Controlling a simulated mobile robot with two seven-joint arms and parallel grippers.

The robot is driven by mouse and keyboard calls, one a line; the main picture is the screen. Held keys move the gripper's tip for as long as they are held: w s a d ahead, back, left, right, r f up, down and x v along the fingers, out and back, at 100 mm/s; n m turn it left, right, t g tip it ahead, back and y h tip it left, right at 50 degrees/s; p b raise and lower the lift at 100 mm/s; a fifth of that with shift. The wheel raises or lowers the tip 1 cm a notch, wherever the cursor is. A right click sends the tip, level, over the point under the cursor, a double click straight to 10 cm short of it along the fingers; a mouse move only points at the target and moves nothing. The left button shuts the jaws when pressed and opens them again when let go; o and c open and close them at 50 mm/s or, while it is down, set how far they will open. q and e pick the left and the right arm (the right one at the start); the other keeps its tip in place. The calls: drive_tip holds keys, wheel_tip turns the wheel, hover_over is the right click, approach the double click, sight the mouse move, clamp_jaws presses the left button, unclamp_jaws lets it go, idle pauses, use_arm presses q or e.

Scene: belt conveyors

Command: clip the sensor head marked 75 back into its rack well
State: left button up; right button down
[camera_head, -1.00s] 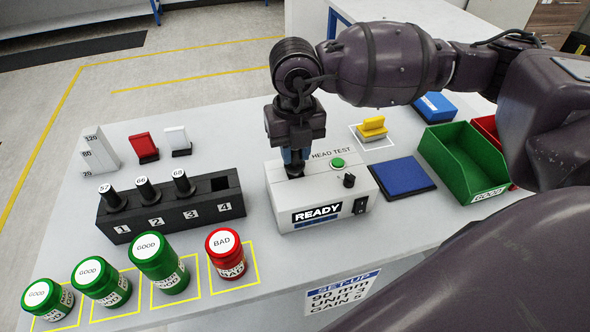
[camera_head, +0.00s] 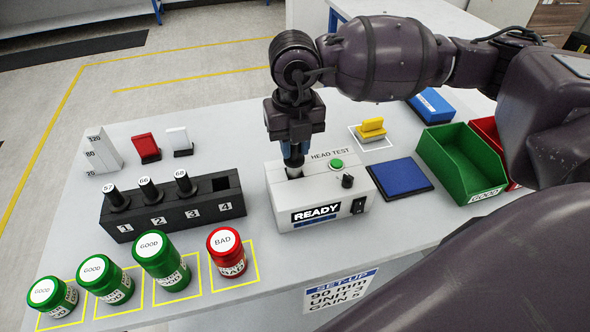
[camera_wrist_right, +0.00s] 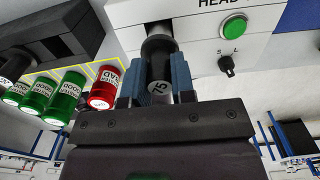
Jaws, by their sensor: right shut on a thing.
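My right gripper (camera_head: 293,157) is shut on the sensor head marked 75 over the left end of the white head test box (camera_head: 320,195). In the right wrist view the black sensor head (camera_wrist_right: 160,62) stands between the blue fingers, its label 75 turned to the camera. Its lower end is at the opening in the box; I cannot tell how deep it sits. The black rack (camera_head: 170,215) stands left of the box. Heads 57, 66 and 68 stand in wells 1, 2 and 3. Well 4 (camera_head: 221,184) is empty. My left gripper is not in view.
Green GOOD jars (camera_head: 161,260) and a red BAD jar (camera_head: 226,252) stand in yellow squares before the rack. Red and white clips and a stepped gauge (camera_head: 103,152) stand behind it. A blue pad (camera_head: 402,177) and green bin (camera_head: 462,165) are at right.

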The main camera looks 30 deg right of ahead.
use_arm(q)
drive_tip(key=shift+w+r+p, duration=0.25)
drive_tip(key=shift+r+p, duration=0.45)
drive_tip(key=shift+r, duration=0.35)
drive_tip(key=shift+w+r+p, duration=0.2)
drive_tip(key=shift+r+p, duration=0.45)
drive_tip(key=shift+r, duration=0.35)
use_arm(e)
drive_tip(key=shift+r, duration=2.55)
drive_tip(key=shift+d, duration=0.15)
